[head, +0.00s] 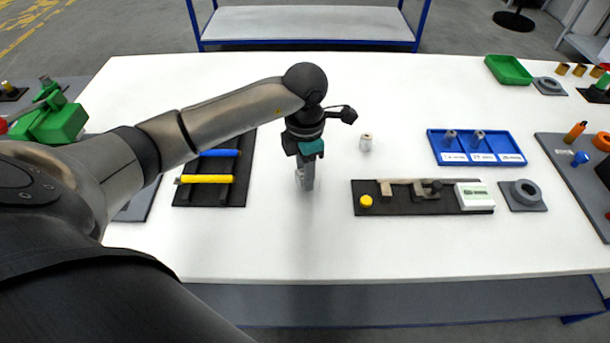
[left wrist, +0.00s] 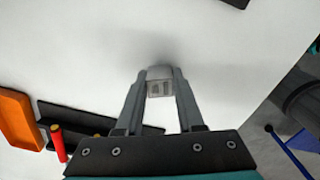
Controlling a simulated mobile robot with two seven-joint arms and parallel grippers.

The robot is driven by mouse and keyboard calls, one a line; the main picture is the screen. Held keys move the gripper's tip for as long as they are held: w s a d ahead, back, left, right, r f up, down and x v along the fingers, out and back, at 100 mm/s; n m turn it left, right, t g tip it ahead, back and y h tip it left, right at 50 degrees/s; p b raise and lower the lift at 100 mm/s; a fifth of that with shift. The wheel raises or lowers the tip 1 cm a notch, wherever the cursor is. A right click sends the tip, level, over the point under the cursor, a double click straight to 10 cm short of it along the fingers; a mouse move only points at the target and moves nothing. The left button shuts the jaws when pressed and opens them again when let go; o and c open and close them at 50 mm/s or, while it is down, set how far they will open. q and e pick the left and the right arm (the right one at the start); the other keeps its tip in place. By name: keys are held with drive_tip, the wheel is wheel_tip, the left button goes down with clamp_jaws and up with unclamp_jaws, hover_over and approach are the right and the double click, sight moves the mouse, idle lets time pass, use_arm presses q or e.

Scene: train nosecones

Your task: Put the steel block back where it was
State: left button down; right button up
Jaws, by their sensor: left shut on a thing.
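My left gripper (head: 305,186) points down over the white table, left of the middle. It is shut on a small light grey block, which I take to be the steel block. In the left wrist view the block (left wrist: 159,86) sits between the two fingertips of the left gripper (left wrist: 160,80). In the head view the fingers mostly hide it. I cannot tell whether it touches the table. My right gripper is not in view.
A black mat (head: 445,209) with a yellow knob, a clamp and a white-green box lies to the right. A rack (head: 206,198) with blue and yellow rods is left. A small pale cylinder (head: 366,142) stands nearby. A blue tray (head: 478,158) is farther right. The table's front middle is clear.

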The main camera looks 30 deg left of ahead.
use_arm(q)
drive_tip(key=shift+f, duration=0.5)
drive_tip(key=shift+f, duration=0.15)
drive_tip(key=c, duration=0.5)
unclamp_jaws()
drive_tip(key=shift+r, duration=0.35)
wheel_tip(320, 180, up, 12)
drive_tip(key=shift+f+p, duration=0.15)
drive_tip(key=shift+p, duration=0.5)
